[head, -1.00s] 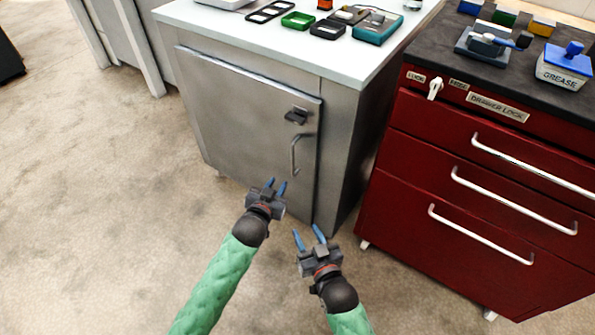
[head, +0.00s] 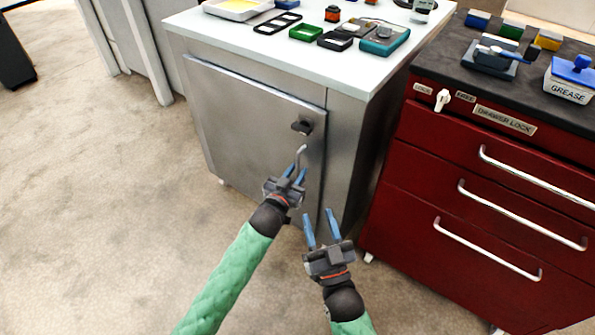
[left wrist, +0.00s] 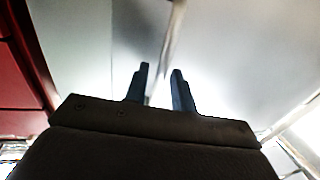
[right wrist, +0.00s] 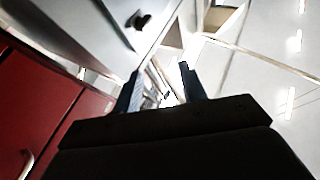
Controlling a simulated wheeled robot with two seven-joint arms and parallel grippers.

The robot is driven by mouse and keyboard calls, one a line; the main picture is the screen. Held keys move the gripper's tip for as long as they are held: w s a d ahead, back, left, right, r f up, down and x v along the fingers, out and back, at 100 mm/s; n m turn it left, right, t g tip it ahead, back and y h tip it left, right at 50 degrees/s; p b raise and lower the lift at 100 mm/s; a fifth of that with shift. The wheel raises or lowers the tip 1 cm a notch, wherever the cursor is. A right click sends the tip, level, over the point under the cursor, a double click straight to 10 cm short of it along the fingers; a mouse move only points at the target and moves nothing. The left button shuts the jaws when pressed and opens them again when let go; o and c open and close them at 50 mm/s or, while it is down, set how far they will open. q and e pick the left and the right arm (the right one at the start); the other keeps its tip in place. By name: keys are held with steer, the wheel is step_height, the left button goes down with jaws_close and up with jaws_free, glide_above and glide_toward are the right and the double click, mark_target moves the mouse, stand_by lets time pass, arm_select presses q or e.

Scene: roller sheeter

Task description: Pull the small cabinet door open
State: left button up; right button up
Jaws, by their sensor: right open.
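The small grey cabinet door (head: 240,110) is shut on the cabinet under the white top. A dark latch (head: 302,127) sits near the door's upper right. The left wrist view shows the fingers (left wrist: 160,72) apart before blurred grey metal. My right gripper (head: 321,214) is open and empty, lower and to the right.
A red drawer cabinet (head: 470,215) with bar handles stands close on the right. The white worktop (head: 235,38) carries small trays and a teal device (head: 386,41). Bare floor (head: 100,220) is clear to the left.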

arm_select(q)
steer(key=shift+w+d, duration=0.25)
steer(key=shift+w, duration=0.35)
arm_select(e)
steer(key=shift+s+d+r+t, duration=0.1)
steer(key=shift+r+t, duration=0.2)
steer(key=shift+r, duration=0.45)
arm_select(q)
steer(key=shift+c, duration=0.5)
jaws_close()
